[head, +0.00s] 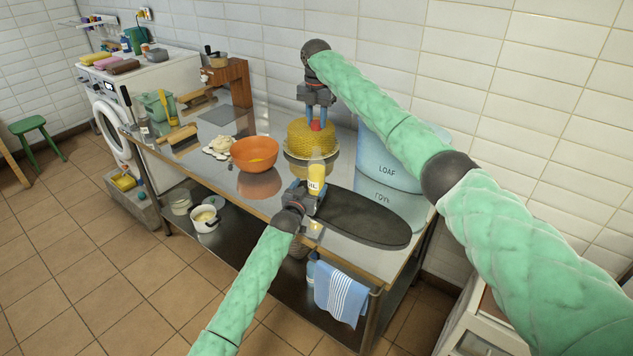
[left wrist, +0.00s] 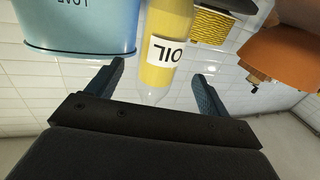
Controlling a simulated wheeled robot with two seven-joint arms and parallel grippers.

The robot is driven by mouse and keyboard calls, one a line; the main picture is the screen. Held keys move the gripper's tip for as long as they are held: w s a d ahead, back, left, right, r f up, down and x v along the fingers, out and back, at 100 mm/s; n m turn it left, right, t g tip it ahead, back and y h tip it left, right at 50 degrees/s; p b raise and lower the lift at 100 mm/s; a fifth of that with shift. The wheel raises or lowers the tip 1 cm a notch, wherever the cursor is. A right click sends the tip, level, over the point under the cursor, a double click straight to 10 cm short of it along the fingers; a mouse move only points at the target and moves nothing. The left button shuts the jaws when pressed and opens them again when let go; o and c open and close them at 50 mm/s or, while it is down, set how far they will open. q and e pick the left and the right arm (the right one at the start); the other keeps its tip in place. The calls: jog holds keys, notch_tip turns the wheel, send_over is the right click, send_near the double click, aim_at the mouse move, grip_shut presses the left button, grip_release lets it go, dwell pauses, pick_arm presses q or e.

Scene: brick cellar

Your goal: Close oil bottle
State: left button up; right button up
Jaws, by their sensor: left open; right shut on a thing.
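The oil bottle (head: 317,181) stands upright near the front of the steel table, with yellow oil below a clear upper part. In the left wrist view it appears upside down, its OIL label facing me (left wrist: 168,50). My left gripper (head: 308,192) is open at the bottle; in the wrist view its fingers (left wrist: 158,75) lie on either side of it, with gaps showing. My right gripper (head: 317,105) is shut on a small red thing (head: 316,125), seemingly the cap, above the bottle. The bottle's mouth is hard to make out.
A yellow cake-like stack (head: 300,139) sits on a plate behind the bottle. An orange bowl (head: 254,152) is to the left, a dark oval board (head: 362,216) to the right. A blue LOAF bin (head: 375,164) stands behind, near my right arm.

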pick_arm(q)
jog(key=x, duration=0.7)
jog(key=shift+w+d, duration=0.1)
jog(key=shift+w, duration=0.05)
jog(key=c, duration=1.5)
pick_arm(e)
send_over(317, 151)
jog(key=shift+f, duration=2.45)
jog(key=shift+f, duration=0.1)
jog(key=shift+f, duration=0.85)
jog(key=shift+f, duration=0.5)
